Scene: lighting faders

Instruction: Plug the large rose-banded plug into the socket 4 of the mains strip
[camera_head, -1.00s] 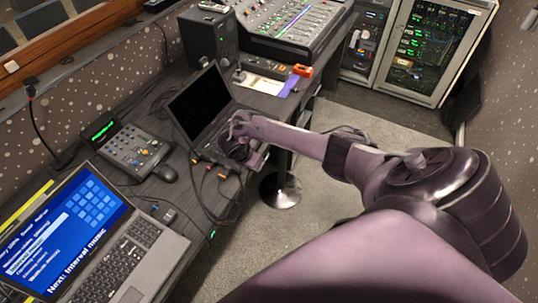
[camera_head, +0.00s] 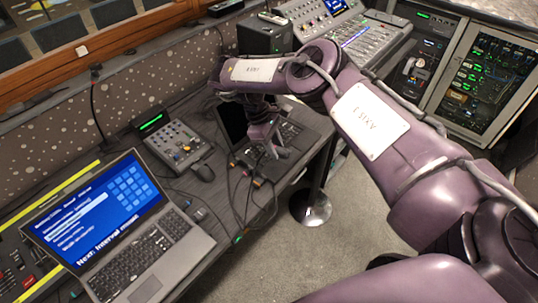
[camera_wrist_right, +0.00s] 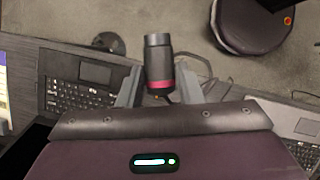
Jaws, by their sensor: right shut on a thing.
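The large rose-banded plug (camera_wrist_right: 159,62) is a black cylinder with a rose band near its lower end in the right wrist view. My right gripper (camera_wrist_right: 160,88) is shut on it, one grey finger on each side. In the head view my right gripper (camera_head: 268,138) points down over the dark laptop near the desk's front edge; the plug cannot be made out there. Several cables with small connectors (camera_head: 250,172) lie just in front of it. I cannot pick out the mains strip or socket 4 in either view. My left gripper is not in view.
The dark laptop (camera_head: 290,130) is under my right forearm. Loose cables hang over the desk's front edge.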

